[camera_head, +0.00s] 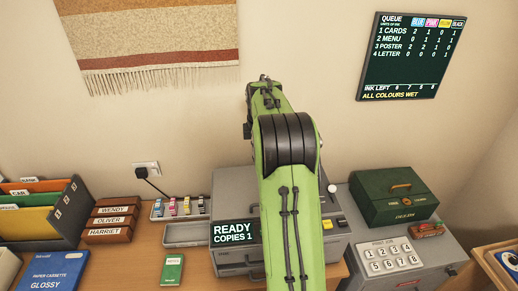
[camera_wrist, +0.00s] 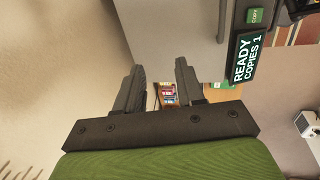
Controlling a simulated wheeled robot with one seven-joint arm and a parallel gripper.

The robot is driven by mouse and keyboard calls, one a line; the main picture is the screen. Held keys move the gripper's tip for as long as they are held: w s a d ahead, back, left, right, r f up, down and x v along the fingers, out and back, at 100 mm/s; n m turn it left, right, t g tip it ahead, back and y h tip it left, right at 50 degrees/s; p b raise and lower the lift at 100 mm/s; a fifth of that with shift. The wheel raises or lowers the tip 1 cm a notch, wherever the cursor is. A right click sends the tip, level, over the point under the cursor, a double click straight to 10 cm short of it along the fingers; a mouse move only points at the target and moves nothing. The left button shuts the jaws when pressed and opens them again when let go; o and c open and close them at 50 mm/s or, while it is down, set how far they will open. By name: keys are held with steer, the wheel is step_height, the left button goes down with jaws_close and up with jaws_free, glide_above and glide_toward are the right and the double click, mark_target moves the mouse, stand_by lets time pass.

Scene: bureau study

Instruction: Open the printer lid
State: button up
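The grey printer (camera_head: 236,186) stands on the desk, its middle hidden behind my green arm. Its lid looks shut, as far as I can see beside the arm. Its display (camera_head: 234,232) reads READY, COPIES 1. The printer (camera_wrist: 185,30) also shows in the wrist view, turned on its side, with the display (camera_wrist: 246,58) at upper right. My gripper (camera_wrist: 161,66) is open there, its two dark fingers apart with nothing held between them. Its fingertips appear beside the printer's edge; I cannot tell the distance. The gripper itself is not visible in the head view.
An ink tray (camera_head: 187,234) with small cartridges lies left of the printer, and a green card (camera_head: 172,268) in front. Card boxes (camera_head: 112,220) and folders stand at left. A wall board (camera_head: 412,55) hangs behind.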

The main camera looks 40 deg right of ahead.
steer(key=p+v, duration=0.2)
steer(key=v, duration=1.3)
steer(key=shift+r, duration=0.2)
steer(key=shift+s+f, duration=0.1)
